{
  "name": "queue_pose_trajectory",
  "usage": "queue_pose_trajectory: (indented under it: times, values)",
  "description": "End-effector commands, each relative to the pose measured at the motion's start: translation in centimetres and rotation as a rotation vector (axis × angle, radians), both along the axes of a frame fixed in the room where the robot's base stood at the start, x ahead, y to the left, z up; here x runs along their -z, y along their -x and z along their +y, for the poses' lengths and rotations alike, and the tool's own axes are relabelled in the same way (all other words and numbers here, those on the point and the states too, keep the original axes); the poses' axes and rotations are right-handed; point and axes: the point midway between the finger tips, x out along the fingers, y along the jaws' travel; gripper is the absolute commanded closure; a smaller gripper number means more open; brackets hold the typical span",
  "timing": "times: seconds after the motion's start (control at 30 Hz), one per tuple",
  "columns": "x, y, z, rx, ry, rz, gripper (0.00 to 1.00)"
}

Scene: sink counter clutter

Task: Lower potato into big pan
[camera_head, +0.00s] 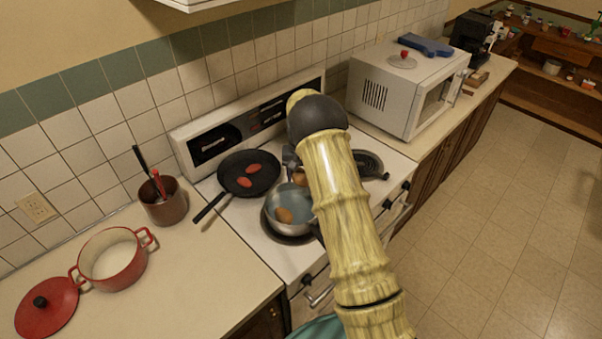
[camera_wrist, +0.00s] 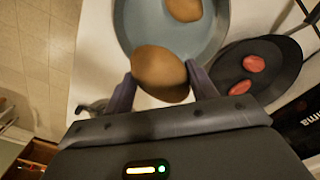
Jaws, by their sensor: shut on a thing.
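My gripper (camera_wrist: 161,85) is shut on a brown potato (camera_wrist: 158,70), one finger on each side of it. The held potato (camera_head: 300,177) also shows partly in the head view, beside the gripper and behind my arm. A deep silver pan (camera_head: 299,212) with a bluish-grey inside stands on the front of the stove. Another potato (camera_head: 284,215) lies in it. In the wrist view the held potato overlaps the rim of the pan (camera_wrist: 150,25), with the other potato (camera_wrist: 185,8) farther in. The gap between held potato and pan is hard to judge.
A black frying pan (camera_head: 262,166) with two red pieces sits on the back left of the stove. A red pot (camera_head: 112,262), its lid (camera_head: 47,307) and a brown utensil pot (camera_head: 166,203) stand on the left counter. A white microwave (camera_head: 400,90) stands right of the stove.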

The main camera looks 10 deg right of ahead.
Motion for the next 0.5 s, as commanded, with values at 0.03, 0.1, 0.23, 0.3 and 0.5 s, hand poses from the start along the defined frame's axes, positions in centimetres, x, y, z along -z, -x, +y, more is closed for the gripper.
queue_pose_trajectory:
  times: [0.03,0.1,0.23,0.3,0.5]
  values:
    - [0.3,0.0,0.0,0.0,0.0,0.0,0.7]
    - [0.6,0.0,0.0,0.0,0.0,0.0,0.7]
    - [1.2,0.0,0.0,0.0,0.0,0.0,0.7]
    - [1.4,0.0,0.0,0.0,0.0,-0.001,0.7]
    - [2.2,0.0,0.0,0.0,0.0,0.0,0.7]
